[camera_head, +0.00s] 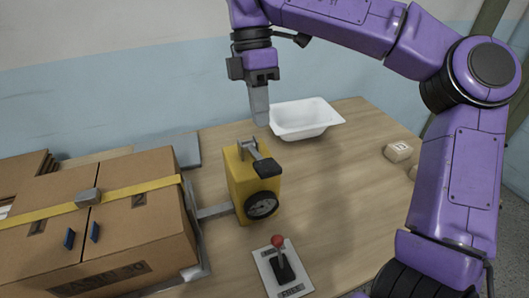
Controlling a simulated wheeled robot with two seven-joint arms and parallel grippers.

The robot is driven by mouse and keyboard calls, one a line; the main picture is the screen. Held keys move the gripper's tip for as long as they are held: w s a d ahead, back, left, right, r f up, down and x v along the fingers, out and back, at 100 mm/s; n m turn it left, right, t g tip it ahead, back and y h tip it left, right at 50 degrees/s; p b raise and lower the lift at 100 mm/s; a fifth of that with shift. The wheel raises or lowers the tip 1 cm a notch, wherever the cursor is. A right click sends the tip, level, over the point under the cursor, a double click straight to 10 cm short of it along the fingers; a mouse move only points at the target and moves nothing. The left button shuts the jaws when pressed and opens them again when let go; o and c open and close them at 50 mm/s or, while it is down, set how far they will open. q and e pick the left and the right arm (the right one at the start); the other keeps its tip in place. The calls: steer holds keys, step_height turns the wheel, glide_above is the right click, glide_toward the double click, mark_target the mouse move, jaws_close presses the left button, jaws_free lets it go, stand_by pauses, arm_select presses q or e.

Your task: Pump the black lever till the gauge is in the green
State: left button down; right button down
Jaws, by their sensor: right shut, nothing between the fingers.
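A yellow pump box (238,180) stands upright on the table. The black lever (267,167) sticks out from its top on a grey arm and hangs over its front. The round gauge (261,205) with a black rim is low on the front of the box; its needle and any green zone are too small to read. My right gripper (262,122) points down, shut and empty, just above and behind the lever's grey pivot. It appears apart from the lever, though depth is hard to judge. My left gripper is out of view.
A plate with a red-knobbed switch (278,241) lies in front of the pump. Cardboard boxes (125,215) with a yellow strap fill the left, joined to the pump by a grey bar (214,211). A white tub (303,117) sits behind. The table's middle right is clear.

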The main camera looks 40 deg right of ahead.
mark_target(266, 165)
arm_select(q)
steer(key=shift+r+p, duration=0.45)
arm_select(e)
steer(key=x, duration=0.8)
steer(key=shift+s+f, duration=0.1)
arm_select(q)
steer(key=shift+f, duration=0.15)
arm_select(e)
steer(key=shift+f, duration=0.1)
